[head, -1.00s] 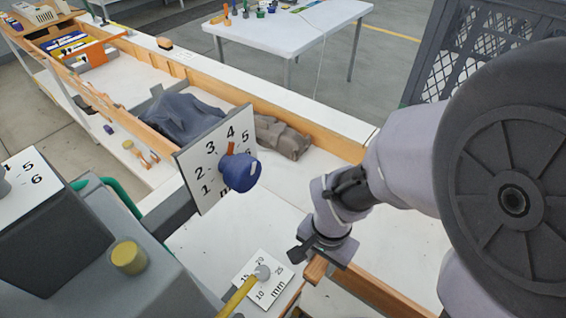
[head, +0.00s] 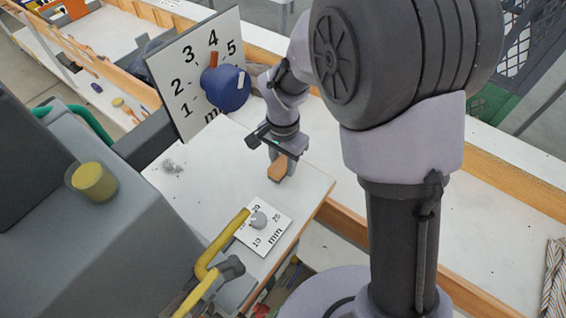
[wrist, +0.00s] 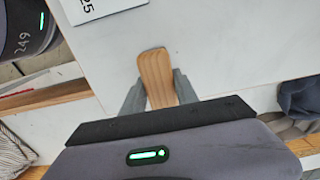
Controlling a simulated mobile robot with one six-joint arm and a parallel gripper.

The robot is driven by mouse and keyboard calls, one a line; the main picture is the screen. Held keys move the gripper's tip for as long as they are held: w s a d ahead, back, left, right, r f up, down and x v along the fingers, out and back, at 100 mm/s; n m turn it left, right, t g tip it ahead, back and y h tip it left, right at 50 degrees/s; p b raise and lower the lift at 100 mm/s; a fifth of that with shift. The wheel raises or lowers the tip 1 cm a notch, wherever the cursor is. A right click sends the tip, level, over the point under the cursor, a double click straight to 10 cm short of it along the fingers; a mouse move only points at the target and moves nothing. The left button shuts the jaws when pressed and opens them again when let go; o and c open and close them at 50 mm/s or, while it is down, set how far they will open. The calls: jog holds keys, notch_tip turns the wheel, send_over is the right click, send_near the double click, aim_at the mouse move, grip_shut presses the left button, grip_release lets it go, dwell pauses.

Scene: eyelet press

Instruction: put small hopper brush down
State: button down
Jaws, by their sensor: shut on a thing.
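My gripper (head: 282,165) is shut on the small hopper brush (head: 278,172), over the white bench top (head: 215,160) to the upper right of the small min dial. The brush shows as a brown wooden piece, also seen in the wrist view (wrist: 155,72) between the two grey fingers (wrist: 158,95). Its bristles are hidden. I cannot tell whether the brush touches the bench top.
A large dial plate (head: 190,85) with a blue knob (head: 226,88) stands to the left of my gripper. The small dial plate (head: 270,232) and a yellow bent handle (head: 215,250) are nearer. Grey debris (head: 173,166) lies on the bench top, otherwise largely clear.

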aim_at(284, 161)
jog(key=shift+f+b, duration=0.45)
jog(key=shift+f, duration=0.05)
jog(key=c, duration=0.9)
grip_release()
notch_tip(284, 161, up, 18)
jog(key=p, duration=0.8)
jog(key=s+d+r+n+t, duration=0.1)
jog(key=s+d+r+t, duration=0.1)
jog(key=s, duration=0.3)
jog(key=s+d+r+n+t+y, duration=0.1)
jog(key=s+d+r+t, duration=0.1)
jog(key=s+r, duration=0.3)
jog(key=s+d+r+n+t+y, duration=0.1)
jog(key=s+d+r, duration=0.3)
jog(key=s, duration=0.3)
jog(key=shift+s+d+t, duration=0.1)
jog(key=shift+d+t, duration=0.2)
jog(key=shift+t, duration=0.1)
